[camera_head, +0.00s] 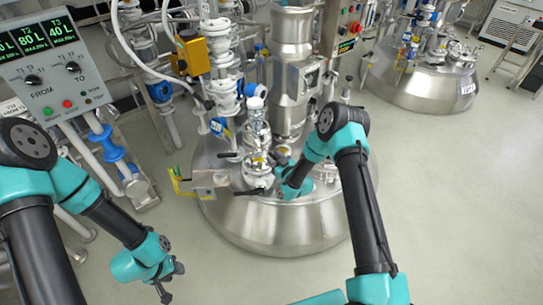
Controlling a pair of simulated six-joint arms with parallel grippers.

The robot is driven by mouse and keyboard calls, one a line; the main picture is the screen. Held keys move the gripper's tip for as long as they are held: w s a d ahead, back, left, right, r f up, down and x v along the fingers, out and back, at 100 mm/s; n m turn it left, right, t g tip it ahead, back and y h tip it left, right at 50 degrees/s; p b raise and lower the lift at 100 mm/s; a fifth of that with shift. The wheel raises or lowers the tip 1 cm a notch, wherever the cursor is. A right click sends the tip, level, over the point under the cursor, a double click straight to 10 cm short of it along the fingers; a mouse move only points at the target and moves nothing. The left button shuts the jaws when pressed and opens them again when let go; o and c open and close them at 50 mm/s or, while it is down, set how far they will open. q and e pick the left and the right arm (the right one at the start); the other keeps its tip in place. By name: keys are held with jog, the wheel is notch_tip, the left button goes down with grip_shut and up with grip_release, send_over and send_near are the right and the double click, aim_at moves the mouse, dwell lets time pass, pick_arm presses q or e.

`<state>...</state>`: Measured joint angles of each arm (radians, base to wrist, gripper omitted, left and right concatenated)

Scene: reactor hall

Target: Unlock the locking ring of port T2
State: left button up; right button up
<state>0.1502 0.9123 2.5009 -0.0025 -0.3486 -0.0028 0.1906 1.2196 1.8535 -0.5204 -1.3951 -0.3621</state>
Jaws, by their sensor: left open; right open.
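A steel reactor vessel (275,232) stands in the middle of the head view, with several ports and fittings on its domed lid. I cannot read a T2 label on any port, and no locking ring can be told apart clearly. My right gripper (284,191) is low over the lid, beside a clear and metal fitting (257,140) and near a black lever (249,192). It is small and partly hidden by my own arm; I see nothing held in it. My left gripper (168,285) is open and empty, pointing down over the floor, left of the vessel and apart from it.
A control panel (55,70) with T2 and T3 displays is at the upper left. A yellow box (193,55), pipes and valves crowd the space behind the vessel. A second vessel (425,85) stands at the back right. The floor (460,200) on the right is clear.

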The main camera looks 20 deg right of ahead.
aim_at(270, 154)
jog(key=shift+x, duration=1.2)
jog(key=shift+c, duration=0.5)
grip_shut()
